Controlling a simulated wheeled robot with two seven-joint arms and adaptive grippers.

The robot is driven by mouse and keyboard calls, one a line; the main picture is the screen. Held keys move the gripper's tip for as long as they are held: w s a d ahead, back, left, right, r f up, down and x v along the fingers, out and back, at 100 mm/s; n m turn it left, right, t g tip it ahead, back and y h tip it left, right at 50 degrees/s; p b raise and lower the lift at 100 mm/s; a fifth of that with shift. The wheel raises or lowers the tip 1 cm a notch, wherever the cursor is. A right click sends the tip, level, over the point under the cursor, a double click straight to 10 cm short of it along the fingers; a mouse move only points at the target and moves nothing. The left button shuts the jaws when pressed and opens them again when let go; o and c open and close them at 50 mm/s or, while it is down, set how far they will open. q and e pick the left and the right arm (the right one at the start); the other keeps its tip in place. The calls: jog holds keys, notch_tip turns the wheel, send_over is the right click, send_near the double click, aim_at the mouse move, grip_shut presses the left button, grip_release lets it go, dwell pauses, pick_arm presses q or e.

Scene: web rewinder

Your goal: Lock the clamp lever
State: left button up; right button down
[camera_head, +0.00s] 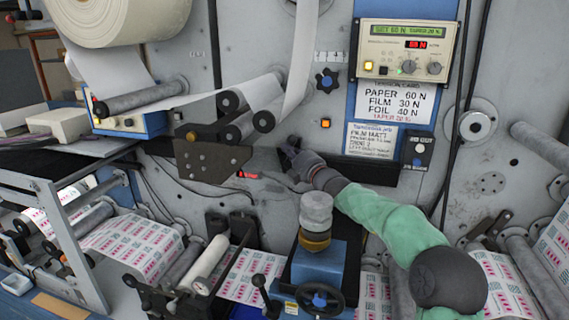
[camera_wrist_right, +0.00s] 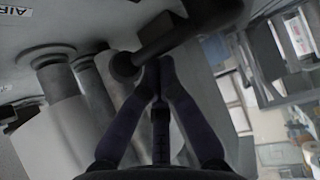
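My right gripper (camera_head: 290,151) reaches to the grey machine panel at the end of the green-sleeved arm. In the right wrist view its two fingers (camera_wrist_right: 158,64) come together at the tips and look shut. A dark lever with a round knob end (camera_wrist_right: 124,66), which looks like the clamp lever, runs across just beyond the tips, up to the right. I cannot tell whether the tips touch it; it does not appear to be gripped between them. In the head view I cannot make out this lever apart from the dark gripper. My left gripper is not in view.
Grey rollers (camera_wrist_right: 95,85) stand beside the lever. A roller bracket (camera_head: 211,160) is left of my right gripper. The control box (camera_head: 407,50) and tension card (camera_head: 395,101) are above right. A blue stand with a handwheel (camera_head: 320,298) is below.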

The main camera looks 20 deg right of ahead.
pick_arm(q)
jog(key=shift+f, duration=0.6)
pick_arm(e)
jog(key=shift+s+d+f+m+t, duration=0.25)
jog(key=shift+s+d+f+m, duration=0.15)
jog(key=shift+d, duration=0.35)
jog(key=shift+s+d+f+m+t, duration=0.2)
jog(key=shift+s+d+f+t, duration=0.1)
jog(key=shift+s+d, duration=0.3)
jog(key=shift+w+d, duration=0.1)
